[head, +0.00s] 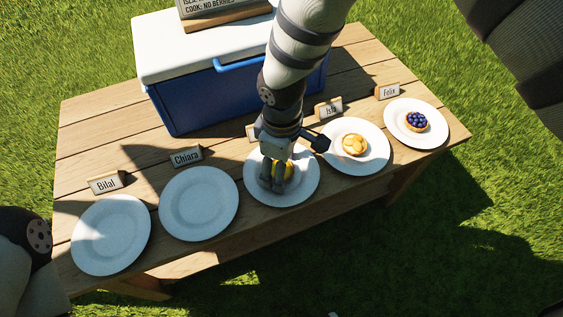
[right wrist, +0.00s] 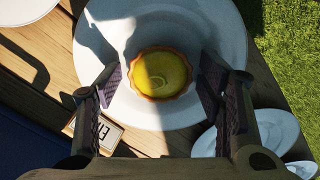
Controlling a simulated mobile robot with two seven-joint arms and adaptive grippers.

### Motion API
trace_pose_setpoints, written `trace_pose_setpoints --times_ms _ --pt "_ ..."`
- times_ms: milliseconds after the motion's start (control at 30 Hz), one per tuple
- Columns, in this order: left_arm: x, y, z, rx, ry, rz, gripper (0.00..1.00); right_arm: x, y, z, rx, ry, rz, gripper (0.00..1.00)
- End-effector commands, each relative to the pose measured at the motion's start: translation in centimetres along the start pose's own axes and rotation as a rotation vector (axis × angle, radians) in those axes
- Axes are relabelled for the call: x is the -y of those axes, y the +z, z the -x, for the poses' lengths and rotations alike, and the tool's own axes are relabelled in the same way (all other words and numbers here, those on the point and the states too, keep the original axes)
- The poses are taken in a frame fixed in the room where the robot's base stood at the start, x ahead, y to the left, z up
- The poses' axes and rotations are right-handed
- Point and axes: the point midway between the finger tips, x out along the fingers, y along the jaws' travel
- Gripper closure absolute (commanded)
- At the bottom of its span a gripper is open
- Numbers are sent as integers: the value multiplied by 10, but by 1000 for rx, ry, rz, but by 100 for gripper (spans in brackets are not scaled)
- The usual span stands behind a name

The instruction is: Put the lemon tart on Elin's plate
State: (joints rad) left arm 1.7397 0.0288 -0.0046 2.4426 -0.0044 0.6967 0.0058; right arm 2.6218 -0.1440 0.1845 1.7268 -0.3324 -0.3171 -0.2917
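The lemon tart (head: 289,171), round with a yellow top and brown crust, is on the white middle plate (head: 309,187). In the right wrist view the tart (right wrist: 161,74) lies near the middle of that plate (right wrist: 215,28). The card beside it (right wrist: 101,132) begins with "E"; the rest is hidden by my gripper. My right gripper (head: 272,184) is low over the plate. In the right wrist view its fingers (right wrist: 160,88) are spread on either side of the tart, with gaps between. My left gripper is out of view.
Empty plates stand by the Bilal card (head: 111,235) and Chiara card (head: 199,204). The Isla plate (head: 373,164) holds an orange-topped tart, the Felix plate (head: 434,132) a dark berry tart. A blue and white cooler (head: 190,105) stands behind, with a sign on top.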

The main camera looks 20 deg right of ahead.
Motion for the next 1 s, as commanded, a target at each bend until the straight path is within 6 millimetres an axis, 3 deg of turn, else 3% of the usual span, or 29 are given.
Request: trace_pose_setpoints --times_ms 333,700,833,1000 --pt "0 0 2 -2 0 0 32 0 0 7 -2 1 0 32" --pt "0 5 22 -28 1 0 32 -1 -1 101 -5 3 -1 32" --pt "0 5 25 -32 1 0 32 0 0 118 -2 1 -1 32" --pt "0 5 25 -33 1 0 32 0 0 124 0 -1 -1 32"
